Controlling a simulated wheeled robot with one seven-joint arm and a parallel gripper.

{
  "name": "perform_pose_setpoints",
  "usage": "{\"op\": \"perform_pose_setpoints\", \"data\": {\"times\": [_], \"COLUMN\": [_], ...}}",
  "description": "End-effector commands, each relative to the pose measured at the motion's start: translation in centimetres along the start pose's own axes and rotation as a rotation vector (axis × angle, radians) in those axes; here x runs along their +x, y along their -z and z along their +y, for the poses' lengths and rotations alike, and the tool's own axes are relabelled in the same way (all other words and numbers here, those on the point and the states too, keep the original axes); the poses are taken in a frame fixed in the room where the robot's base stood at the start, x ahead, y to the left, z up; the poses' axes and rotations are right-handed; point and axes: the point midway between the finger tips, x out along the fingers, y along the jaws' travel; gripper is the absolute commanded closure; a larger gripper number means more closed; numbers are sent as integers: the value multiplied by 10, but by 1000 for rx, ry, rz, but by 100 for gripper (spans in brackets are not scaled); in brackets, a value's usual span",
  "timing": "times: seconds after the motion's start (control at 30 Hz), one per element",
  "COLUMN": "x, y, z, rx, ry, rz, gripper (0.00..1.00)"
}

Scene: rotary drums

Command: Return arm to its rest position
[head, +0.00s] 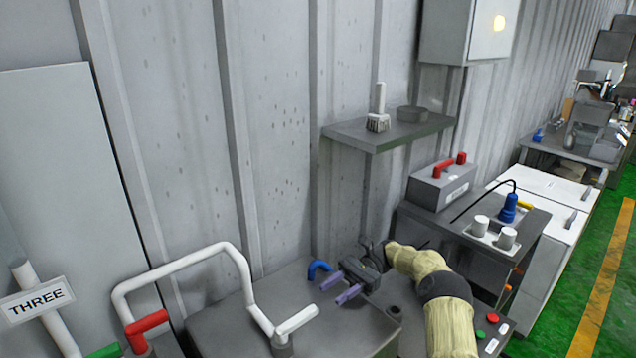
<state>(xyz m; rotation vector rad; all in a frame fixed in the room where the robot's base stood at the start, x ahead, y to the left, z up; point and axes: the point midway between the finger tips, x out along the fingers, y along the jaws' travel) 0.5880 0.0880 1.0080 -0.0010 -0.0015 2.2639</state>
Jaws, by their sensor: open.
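My gripper (340,287) is in the head view, above the grey machine top (250,318) in the lower middle. Its two purple fingers point left and are apart, with nothing visible between them. My arm (440,290), in a pale yellow cover with black bands, reaches up from the lower right and bends left to the gripper. A curved blue handle (319,267) shows just left of and behind the gripper. I cannot tell whether they touch.
A bent white bar (190,258) stands left of the gripper, with a red grip (147,321) and a "THREE" sign (37,300). A wall shelf (385,132) holds a brush. A bench (500,240) with a toolbox (440,187) stands right. Green floor is clear at far right.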

Motion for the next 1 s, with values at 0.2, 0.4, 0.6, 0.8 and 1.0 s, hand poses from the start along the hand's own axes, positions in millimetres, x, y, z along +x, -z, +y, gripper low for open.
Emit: {"op": "perform_pose_setpoints", "data": {"times": [0.2, 0.4, 0.6, 0.8, 1.0], "x": [0, 0, 0, 0, 0], "y": [-41, -64, -79, -89, -98], "z": [0, 0, 0, 0, 0], "rx": [-1, 0, 0, 0, 0], "ry": [0, 0, 0, 0, 0], "rz": [0, 0, 0, 0, 0], "gripper": [58, 58, 58, 58, 58]}}
